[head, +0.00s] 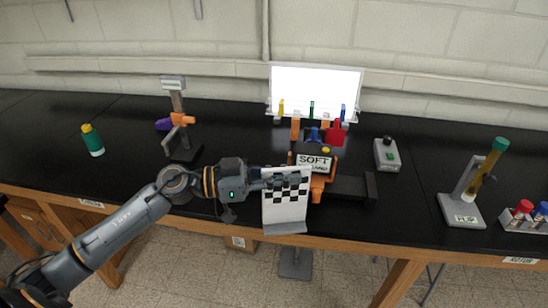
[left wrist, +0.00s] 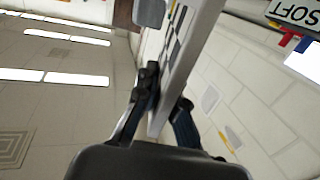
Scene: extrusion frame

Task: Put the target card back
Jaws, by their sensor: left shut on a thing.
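The target card (head: 286,205) is a white upright plate with a black-and-white checker pattern on its upper part and a grey foot along its lower edge. My left gripper (head: 266,180) is shut on the card's left edge, near the checker pattern. In the left wrist view the card (left wrist: 182,60) is seen nearly edge-on between the fingers of my left gripper (left wrist: 165,108). In the head view the card shows in front of the bench's front edge and hides part of it. My right gripper is not in view.
Behind the card stands an orange device (head: 318,188) with a "SOFT" sign (head: 313,163). A lit white panel (head: 315,90) stands at the back. The black bench's left middle is clear.

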